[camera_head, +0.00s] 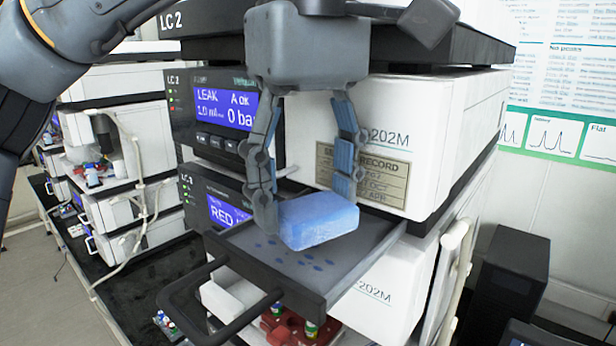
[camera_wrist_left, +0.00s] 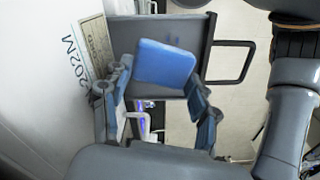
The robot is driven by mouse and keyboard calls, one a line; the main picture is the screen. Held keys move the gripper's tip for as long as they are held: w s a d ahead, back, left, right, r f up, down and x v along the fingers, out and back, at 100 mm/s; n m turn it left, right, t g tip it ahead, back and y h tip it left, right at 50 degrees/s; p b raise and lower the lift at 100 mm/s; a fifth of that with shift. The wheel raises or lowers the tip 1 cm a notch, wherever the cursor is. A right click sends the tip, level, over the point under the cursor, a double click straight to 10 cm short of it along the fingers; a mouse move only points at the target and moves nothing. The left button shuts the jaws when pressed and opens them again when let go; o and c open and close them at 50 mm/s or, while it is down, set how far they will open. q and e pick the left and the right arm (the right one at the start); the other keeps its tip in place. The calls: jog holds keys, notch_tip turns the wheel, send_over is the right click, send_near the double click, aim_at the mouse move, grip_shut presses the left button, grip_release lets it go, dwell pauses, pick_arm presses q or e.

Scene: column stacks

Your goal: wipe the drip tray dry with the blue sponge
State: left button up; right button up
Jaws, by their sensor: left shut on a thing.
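The blue sponge (camera_head: 318,222) is between the fingers of my left gripper (camera_head: 304,205), which is shut on it, over the back middle part of the drip tray. The drip tray (camera_head: 378,233) is a dark grey, shallow tray pulled out from the LC 3 unit, with several blue drops on its floor in front of and left of the sponge. I cannot tell whether the sponge touches the tray floor. In the left wrist view the sponge (camera_wrist_left: 165,63) sits slightly tilted before the tray (camera_wrist_left: 125,32). My right gripper is not in view.
A dark handle (camera_head: 215,310) projects from the tray's front. Stacked LC units with lit screens (camera_head: 228,107) rise behind. Red racks with vials (camera_head: 290,328) sit below the tray. A black box (camera_head: 515,270) stands at right. White tubing (camera_head: 455,250) runs beside the unit.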

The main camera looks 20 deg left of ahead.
pick_arm(q)
jog(key=shift+f+b, duration=0.6)
jog(key=shift+f, duration=0.4)
dwell(0.5)
jog(key=shift+a+r, duration=0.1)
jog(key=shift+w+a+r+p, duration=0.1)
jog(key=shift+w+a+p, duration=0.2)
jog(key=shift+a, duration=0.2)
jog(key=shift+w+a, duration=0.15)
jog(key=shift+a, duration=0.55)
jog(key=shift+s+d+p, duration=0.2)
jog(key=shift+s+d, duration=0.05)
jog(key=shift+d, duration=0.45)
jog(key=shift+s+d+p, duration=0.15)
jog(key=shift+s+d, duration=0.05)
jog(key=shift+d, duration=0.45)
jog(key=shift+w+a+f, duration=0.15)
jog(key=shift+a, duration=0.4)
jog(key=shift+w+a+f, duration=0.1)
jog(key=shift+w+a, duration=0.05)
jog(key=shift+a, duration=0.35)
jog(key=shift+s+d+p, duration=0.2)
jog(key=shift+d+p, duration=0.2)
jog(key=shift+p, duration=0.15)
jog(key=shift+d+f, duration=0.1)
jog(key=shift+d, duration=0.05)
jog(key=shift+c, duration=0.4)
